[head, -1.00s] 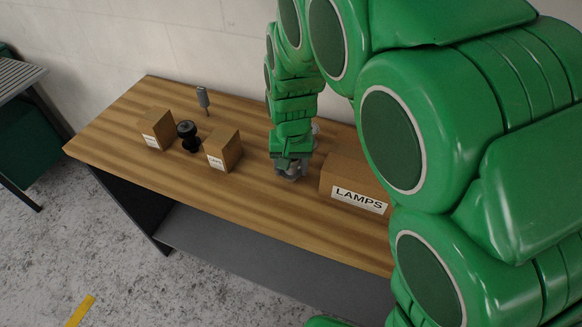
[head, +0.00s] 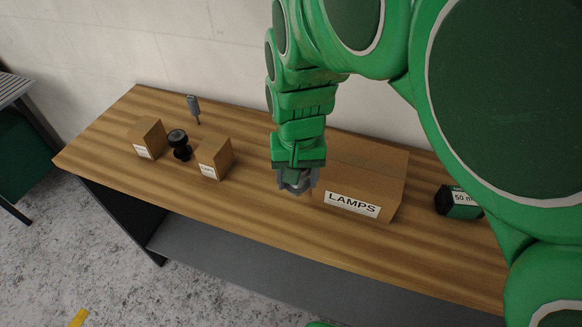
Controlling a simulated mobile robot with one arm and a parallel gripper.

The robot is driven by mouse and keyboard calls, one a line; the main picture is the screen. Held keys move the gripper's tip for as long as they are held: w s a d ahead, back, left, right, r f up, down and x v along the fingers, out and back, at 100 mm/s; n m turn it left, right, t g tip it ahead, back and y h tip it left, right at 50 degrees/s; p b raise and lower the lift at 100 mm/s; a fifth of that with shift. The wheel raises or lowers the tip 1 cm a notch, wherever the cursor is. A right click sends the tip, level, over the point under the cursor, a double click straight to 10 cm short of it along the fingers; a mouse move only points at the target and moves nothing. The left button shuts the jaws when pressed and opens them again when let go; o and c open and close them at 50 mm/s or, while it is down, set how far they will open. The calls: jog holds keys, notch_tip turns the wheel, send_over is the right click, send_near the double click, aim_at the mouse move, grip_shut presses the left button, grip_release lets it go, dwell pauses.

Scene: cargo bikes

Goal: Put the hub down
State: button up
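My gripper (head: 297,186) hangs over the wooden workbench, in front of the left end of the LAMPS box. Its grey fingers sit on both sides of a small silvery metal part, which looks like the hub (head: 296,181). The fingers and the green wrist hide most of it. I cannot tell how far its underside is from the bench top. A black spool-shaped part (head: 179,145), also hub-like, stands on the bench between two small cartons.
The workbench (head: 240,210) carries a left carton (head: 147,138), a second carton (head: 214,158), a grey-handled tool (head: 194,106), the large LAMPS box (head: 366,172) and a dark green box (head: 459,203). Bare wood lies along the front edge.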

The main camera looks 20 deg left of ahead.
jog(key=shift+s+d+r, duration=0.95)
jog(key=shift+s+d, duration=0.35)
jog(key=shift+s, duration=0.25)
notch_tip(320, 180, up, 4)
jog(key=m, duration=0.2)
send_over(355, 150)
jog(key=shift+f, duration=3.35)
jog(key=shift+f, duration=0.15)
jog(key=o, duration=1.2)
